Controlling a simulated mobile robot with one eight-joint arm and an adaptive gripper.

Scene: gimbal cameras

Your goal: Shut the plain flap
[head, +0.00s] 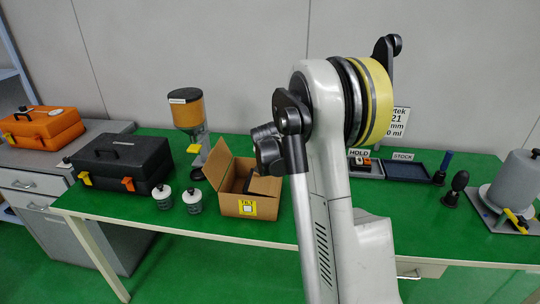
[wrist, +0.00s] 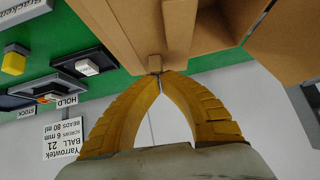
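The cardboard box (head: 245,205) stands on the green table in the head view, with a yellow label on its front. Its top is open and a left flap (head: 216,161) stands up. I cannot tell which flap is the plain one. In the wrist view, brown cardboard panels (wrist: 120,25) fill the top. A small brown block or tab (wrist: 155,63) shows right at the fingertips of my gripper (wrist: 160,74). The two yellow fingers meet at their tips. I see nothing clearly held between them.
A dispenser with an orange hopper (head: 188,110) is behind. Trays (head: 405,170) lie to the right.

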